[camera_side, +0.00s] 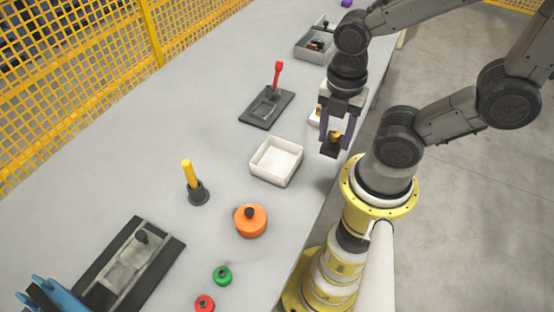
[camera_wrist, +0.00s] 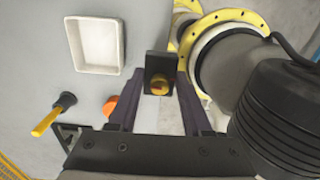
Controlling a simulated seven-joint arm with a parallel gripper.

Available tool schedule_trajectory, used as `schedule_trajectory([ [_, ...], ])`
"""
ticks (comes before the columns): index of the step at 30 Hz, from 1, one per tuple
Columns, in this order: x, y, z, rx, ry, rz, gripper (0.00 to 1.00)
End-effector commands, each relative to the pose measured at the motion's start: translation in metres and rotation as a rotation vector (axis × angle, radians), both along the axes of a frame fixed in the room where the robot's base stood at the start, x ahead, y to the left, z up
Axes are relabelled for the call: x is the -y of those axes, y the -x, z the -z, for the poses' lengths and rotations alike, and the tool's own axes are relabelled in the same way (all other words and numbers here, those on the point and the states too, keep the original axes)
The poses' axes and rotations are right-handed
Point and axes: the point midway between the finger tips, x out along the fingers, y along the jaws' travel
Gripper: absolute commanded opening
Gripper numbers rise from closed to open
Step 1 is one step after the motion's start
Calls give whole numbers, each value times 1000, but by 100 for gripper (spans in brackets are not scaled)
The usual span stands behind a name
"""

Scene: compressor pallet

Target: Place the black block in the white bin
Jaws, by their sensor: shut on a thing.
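The white bin (camera_side: 275,162) is a shallow square tray on the grey table in the side view, and it looks empty. In the wrist view the bin (camera_wrist: 95,45) is at the upper left. My gripper (camera_side: 334,138) is up and to the right of the bin in the side view, near the table's right edge. It is shut on the black block (camera_wrist: 160,64), which has a yellow-orange round part on it. In the side view the block (camera_side: 333,150) hangs at the fingertips, apart from the bin.
An orange round part (camera_side: 250,221) and a black holder with a yellow rod (camera_side: 193,184) stand near the bin. A dark fixture with a red handle (camera_side: 270,100) and a grey bin (camera_side: 315,44) are farther back. Green (camera_side: 222,275) and red (camera_side: 204,304) knobs are in front.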

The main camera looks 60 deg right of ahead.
Motion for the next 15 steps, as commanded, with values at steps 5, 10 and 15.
schedule_trajectory([
  [5,-1,-35,16,-6,0,-1,0],
  [10,-3,-71,32,-5,0,0,0],
  [15,-4,-98,60,-8,0,0,0],
])
